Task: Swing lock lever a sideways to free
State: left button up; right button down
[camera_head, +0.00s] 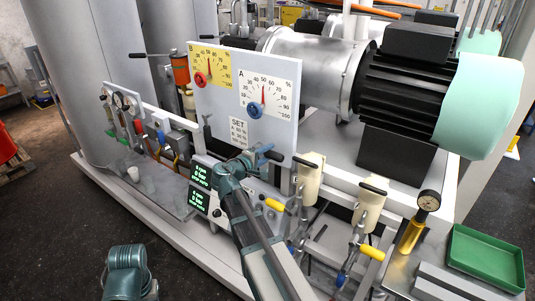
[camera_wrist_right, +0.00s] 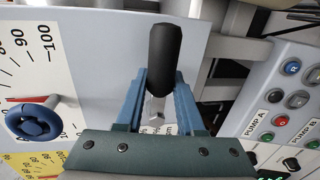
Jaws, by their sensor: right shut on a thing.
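The lock lever, with a black grip (camera_wrist_right: 165,55) on a metal stem, rises between the blue fingers of my right gripper (camera_wrist_right: 158,85) in the right wrist view. The fingers are shut on its stem. In the head view the right gripper (camera_head: 262,153) is at the lower right edge of the white dial board (camera_head: 205,105), and the dark end of the lever (camera_head: 275,156) shows just past the fingers. No lettering shows on the lever. A teal part of my left arm (camera_head: 127,270) is at the bottom left; its gripper does not show.
The board carries dial A with a blue knob (camera_head: 255,110) and dial B with a red knob (camera_head: 199,79). A pump button panel (camera_wrist_right: 285,105) shows beside the wrist. A green tray (camera_head: 487,257) lies far right.

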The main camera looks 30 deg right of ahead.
jog(key=c, duration=0.5)
grip_release()
jog(key=p+v, duration=0.2)
jog(key=v, duration=1.2)
jog(key=shift+p, duration=0.3)
jog(key=s+a+f+m+g+y, duration=0.1)
jog(key=s+a+f+y, duration=0.25)
jog(key=a+f, duration=0.2)
jog(key=s+a+f+g+y, duration=0.25)
jog(key=s+a+f, duration=0.2)
jog(key=f, duration=0.25)
jog(key=s+a+f+g+y, duration=0.1)
jog(key=s+a+y, duration=0.1)
jog(key=a, duration=0.3)
jog(key=s+a+f+y, duration=0.2)
jog(key=s+a+y, duration=0.1)
jog(key=s+a, duration=0.1)
jog(key=s+a+f+g+y, duration=0.1)
jog(key=s+a+f+y, duration=0.1)
jog(key=a, duration=0.4)
jog(key=shift+s+a+g, duration=0.35)
jog(key=shift+s+a, duration=0.05)
jog(key=shift+s, duration=0.15)
